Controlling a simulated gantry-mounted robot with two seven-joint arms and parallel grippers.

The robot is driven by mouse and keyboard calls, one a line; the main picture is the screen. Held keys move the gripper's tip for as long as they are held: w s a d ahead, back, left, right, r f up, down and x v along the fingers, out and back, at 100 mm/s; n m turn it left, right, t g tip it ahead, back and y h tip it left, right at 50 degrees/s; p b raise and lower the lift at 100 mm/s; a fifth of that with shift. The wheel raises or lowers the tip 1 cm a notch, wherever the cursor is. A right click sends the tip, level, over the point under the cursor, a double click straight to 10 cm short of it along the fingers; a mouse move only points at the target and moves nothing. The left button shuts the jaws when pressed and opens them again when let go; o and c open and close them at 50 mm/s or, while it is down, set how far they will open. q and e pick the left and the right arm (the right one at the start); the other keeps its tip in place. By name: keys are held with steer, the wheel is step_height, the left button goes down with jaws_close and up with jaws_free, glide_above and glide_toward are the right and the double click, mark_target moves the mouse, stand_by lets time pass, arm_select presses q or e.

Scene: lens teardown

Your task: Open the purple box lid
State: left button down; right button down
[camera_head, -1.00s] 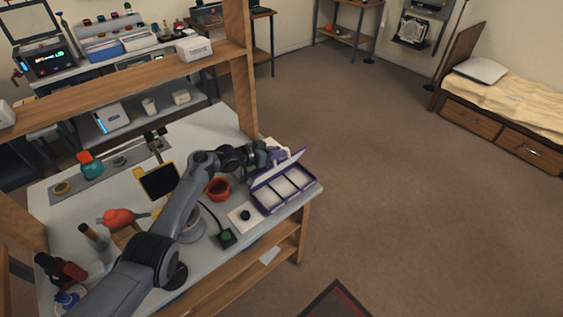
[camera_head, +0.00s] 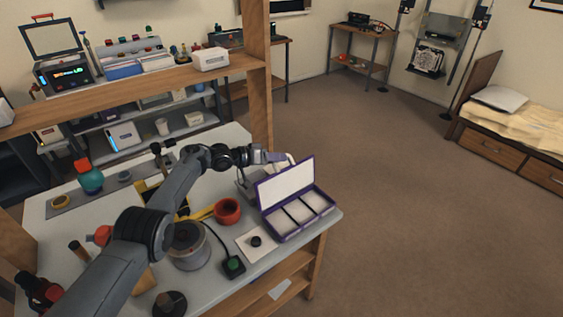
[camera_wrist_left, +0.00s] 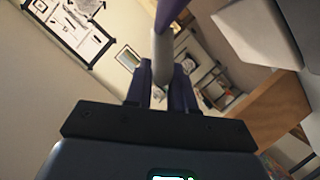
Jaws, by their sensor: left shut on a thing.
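The purple box (camera_head: 306,226) sits at the right end of the workbench, with white compartments showing inside. Its lid (camera_head: 287,185) stands raised along the far side, its white inner face toward the camera. My left gripper (camera_head: 276,157) is at the lid's upper far edge, partly hidden. In the left wrist view, the fingers (camera_wrist_left: 162,88) are closed around a pale bar (camera_wrist_left: 162,52) that runs up to a purple edge (camera_wrist_left: 172,12), which appears to belong to the lid. My right gripper is not in view.
A red cup (camera_head: 227,211), a white pad with a dark round piece (camera_head: 256,241) and a green-button switch (camera_head: 234,265) lie left of the box. A wooden post (camera_head: 257,90) stands behind the arm. Floor is clear to the right.

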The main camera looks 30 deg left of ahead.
arm_select(q)
steer(key=shift+a+f, duration=0.1)
steer(key=shift+f, duration=0.1)
stand_by(0.3)
steer(key=c, duration=1.1)
jaws_free()
steer(key=shift+o, duration=0.2)
steer(key=shift+r+p, duration=0.2)
steer(key=shift+p, duration=0.15)
steer(key=p+v, duration=1)
steer(key=p, duration=0.3)
steer(key=shift+s+a, duration=0.2)
steer(key=shift+s, duration=0.05)
steer(key=shift+f, duration=0.1)
